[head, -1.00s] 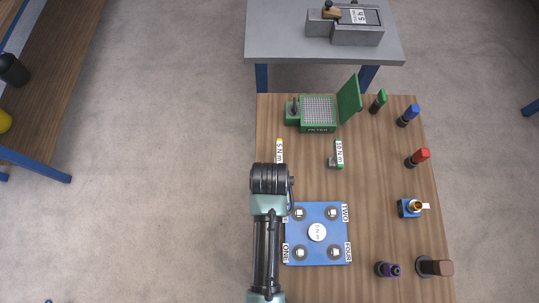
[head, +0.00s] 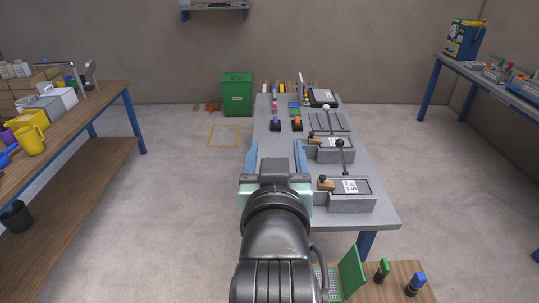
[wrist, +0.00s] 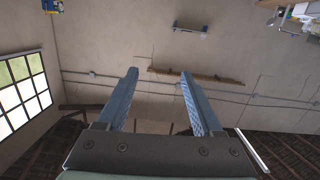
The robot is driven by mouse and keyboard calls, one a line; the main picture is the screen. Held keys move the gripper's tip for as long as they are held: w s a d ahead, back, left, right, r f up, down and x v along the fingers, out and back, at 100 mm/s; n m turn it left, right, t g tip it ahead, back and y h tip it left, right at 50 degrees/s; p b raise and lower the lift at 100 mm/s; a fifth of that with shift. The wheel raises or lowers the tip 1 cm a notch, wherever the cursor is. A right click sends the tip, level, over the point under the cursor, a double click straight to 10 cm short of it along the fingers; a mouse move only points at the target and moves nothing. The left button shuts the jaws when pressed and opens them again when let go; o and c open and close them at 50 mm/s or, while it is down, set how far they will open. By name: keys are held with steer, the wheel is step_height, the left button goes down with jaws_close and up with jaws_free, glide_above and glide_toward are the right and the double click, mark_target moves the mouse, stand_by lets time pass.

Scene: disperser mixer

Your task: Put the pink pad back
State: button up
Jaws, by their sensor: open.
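My gripper (head: 276,152) is open, its two blue fingers apart and pointing away over the near part of the long grey table (head: 368,207). In the wrist view my gripper (wrist: 159,74) has nothing between its fingers, only wall and ceiling behind. A small pink item (head: 275,104) stands far back on the grey table, beyond the fingertips. It is too small to tell whether it is the pink pad. I make out no other pink thing.
Grey lever boxes (head: 350,194) line the table's right side. A purple-and-black item (head: 275,124) and an orange-and-black item (head: 297,124) stand farther back. A green bin (head: 237,95) stands behind.

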steer(key=s+r+t, duration=0.5)
steer(key=s+r, duration=0.1)
steer(key=r, duration=0.8)
steer(key=s+a+r+t, duration=0.1)
steer(key=s+r+t, duration=0.4)
steer(key=r, duration=0.9)
steer(key=shift+s+r+t, duration=0.25)
steer(key=shift+s+t, duration=0.15)
steer(key=shift+s, duration=0.8)
